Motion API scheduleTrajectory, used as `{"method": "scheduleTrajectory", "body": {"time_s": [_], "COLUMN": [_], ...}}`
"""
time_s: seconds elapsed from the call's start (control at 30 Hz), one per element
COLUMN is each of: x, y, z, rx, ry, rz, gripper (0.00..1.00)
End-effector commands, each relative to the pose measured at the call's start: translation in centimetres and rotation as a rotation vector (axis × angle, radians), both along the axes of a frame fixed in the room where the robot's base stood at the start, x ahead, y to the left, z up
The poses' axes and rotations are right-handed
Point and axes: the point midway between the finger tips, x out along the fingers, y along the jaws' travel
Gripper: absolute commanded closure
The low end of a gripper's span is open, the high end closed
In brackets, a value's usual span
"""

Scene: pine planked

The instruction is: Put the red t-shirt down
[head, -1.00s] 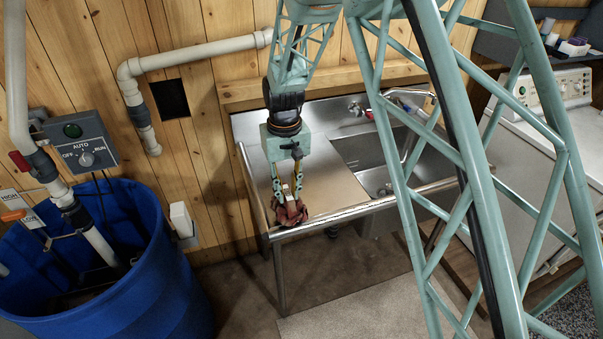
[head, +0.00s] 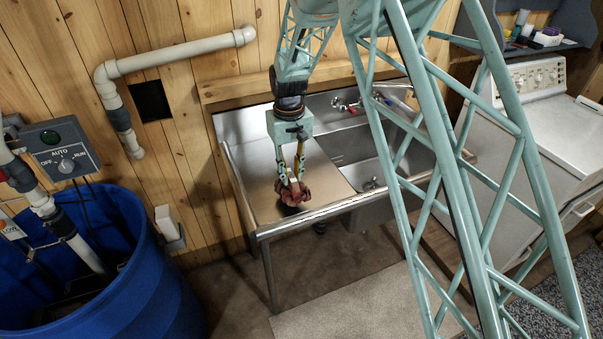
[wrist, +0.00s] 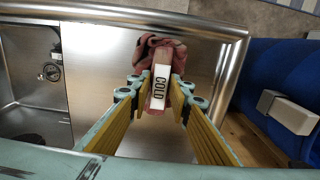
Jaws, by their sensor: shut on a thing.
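The red t-shirt (head: 294,194) is a crumpled, dull red bundle at the tips of my gripper (head: 291,183). My gripper is shut on it, over the steel drainboard (head: 258,182) left of the sink basin. In the wrist view the t-shirt (wrist: 159,52) bulges beyond the fingertips (wrist: 160,92), near the drainboard's front rim. A white piece marked COLD (wrist: 160,88) shows between the fingers; I cannot tell what it is fixed to. A dark shadow lies by the bundle; whether the cloth touches the steel is unclear.
The sink basin (head: 352,150) and tap (head: 347,104) are to the right. A blue barrel (head: 150,290) stands at the lower left, below a control box (head: 62,150). A white appliance (head: 550,130) stands at the far right. The drainboard around the t-shirt is bare.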

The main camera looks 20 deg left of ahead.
Motion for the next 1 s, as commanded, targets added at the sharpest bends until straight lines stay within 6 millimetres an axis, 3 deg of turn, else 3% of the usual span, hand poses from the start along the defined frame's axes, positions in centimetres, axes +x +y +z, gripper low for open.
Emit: {"method": "scheduleTrajectory", "body": {"time_s": [0.3,1.0], "x": [4.4,6.3], "y": [-1.2,-1.7], "z": [-0.4,-0.6], "rx": [-0.001,0.000], "ry": [0.001,0.000], "rz": [0.000,-0.001], "gripper": [1.00,1.00]}}
